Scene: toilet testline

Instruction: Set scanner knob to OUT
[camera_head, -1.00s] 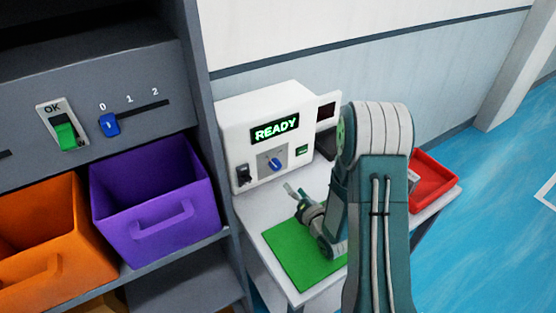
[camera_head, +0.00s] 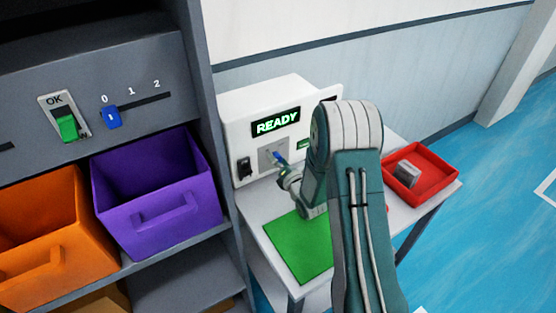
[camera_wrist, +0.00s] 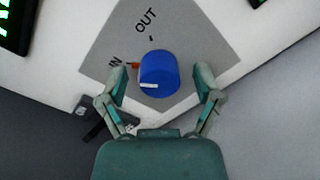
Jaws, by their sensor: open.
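The scanner (camera_head: 245,115) is a white box with a lit READY display (camera_head: 276,122) on the table. Its blue knob (camera_wrist: 158,74) sits on a grey plate (camera_wrist: 185,30) marked IN and OUT. In the wrist view the knob's white mark lies at its lower left, and a small orange mark shows beside it near IN. OUT is printed above the knob. My gripper (camera_wrist: 161,92) is open, with one finger on each side of the knob's lower part and gaps visible. In the head view my gripper (camera_head: 284,166) is in front of the plate and partly covers the knob.
A black switch (camera_head: 245,167) is on the scanner, left of the knob. A green mat (camera_head: 290,248) lies on the table. A red tray (camera_head: 440,182) holding a grey object (camera_head: 407,174) stands at right. A shelf with a purple bin (camera_head: 155,215) stands at left.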

